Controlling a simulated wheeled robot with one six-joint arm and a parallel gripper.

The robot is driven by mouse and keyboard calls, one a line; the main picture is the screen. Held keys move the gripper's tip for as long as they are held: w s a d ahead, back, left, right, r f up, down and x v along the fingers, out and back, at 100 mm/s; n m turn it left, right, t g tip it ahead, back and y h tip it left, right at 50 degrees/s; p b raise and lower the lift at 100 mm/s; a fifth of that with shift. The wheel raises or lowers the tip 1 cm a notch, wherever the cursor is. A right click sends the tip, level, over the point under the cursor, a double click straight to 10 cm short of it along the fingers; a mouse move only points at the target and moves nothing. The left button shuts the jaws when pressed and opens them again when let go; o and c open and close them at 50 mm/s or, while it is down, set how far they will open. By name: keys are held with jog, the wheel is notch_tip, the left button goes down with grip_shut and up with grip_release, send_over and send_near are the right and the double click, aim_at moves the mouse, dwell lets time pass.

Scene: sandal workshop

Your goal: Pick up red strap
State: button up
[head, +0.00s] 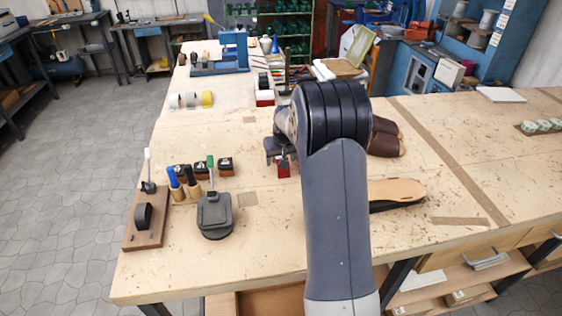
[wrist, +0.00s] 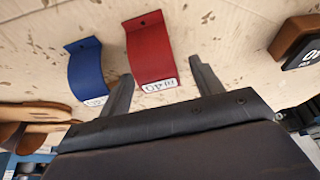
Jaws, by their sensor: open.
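The red strap (wrist: 150,48) is a curved piece with a small hole at one end and a white printed label at the other. It lies on the wooden workbench (head: 260,225). In the head view only a bit of the red strap (head: 283,170) shows below my gripper (head: 281,158); my arm hides much of that area. In the wrist view my gripper (wrist: 162,84) is open and empty. Its left finger points between the red strap and a blue strap (wrist: 86,68), and its right finger is to the right of the red strap. I cannot tell the height gap.
A labelled brown-and-black block (wrist: 296,42) is at the right of the wrist view. A sandal sole (head: 397,189) and brown shoe forms (head: 385,138) are right of my arm. A dark grey stand (head: 214,215) and small black boxes (head: 225,165) are to the left. The front middle bench is clear.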

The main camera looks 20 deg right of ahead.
jog(key=shift+c, duration=0.2)
jog(key=c, duration=0.9)
jog(key=shift+r, duration=0.15)
